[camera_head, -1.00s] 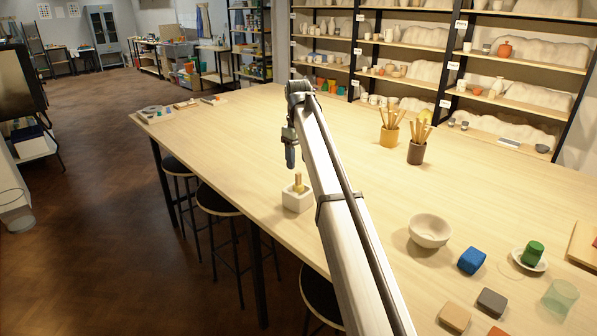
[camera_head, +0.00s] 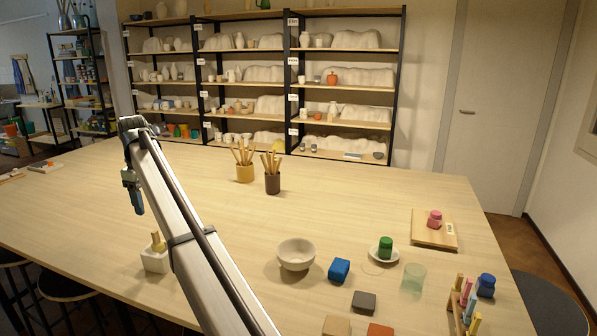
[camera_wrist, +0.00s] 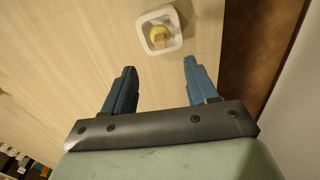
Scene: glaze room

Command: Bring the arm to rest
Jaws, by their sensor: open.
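My gripper (camera_head: 133,193) hangs from the end of my outstretched arm, above the left part of the table (camera_head: 350,200). In the wrist view my gripper (camera_wrist: 157,88) has its two blue fingers wide apart with nothing between them. Just beyond the fingertips, in that view, a white square holder (camera_wrist: 172,45) stands on the table with a yellowish upright piece (camera_wrist: 158,34) in it. In the head view the holder (camera_head: 154,262) is below my gripper, partly behind my arm; the two are apart.
On the table to the right stand a cream bowl (camera_head: 296,255), a blue block (camera_head: 339,270), a green jar (camera_head: 385,247) on a saucer, a clear cup (camera_head: 413,278) and a wooden board (camera_head: 433,229) with a pink jar. Two brush pots (camera_head: 272,183) stand farther back. The middle of the table is clear.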

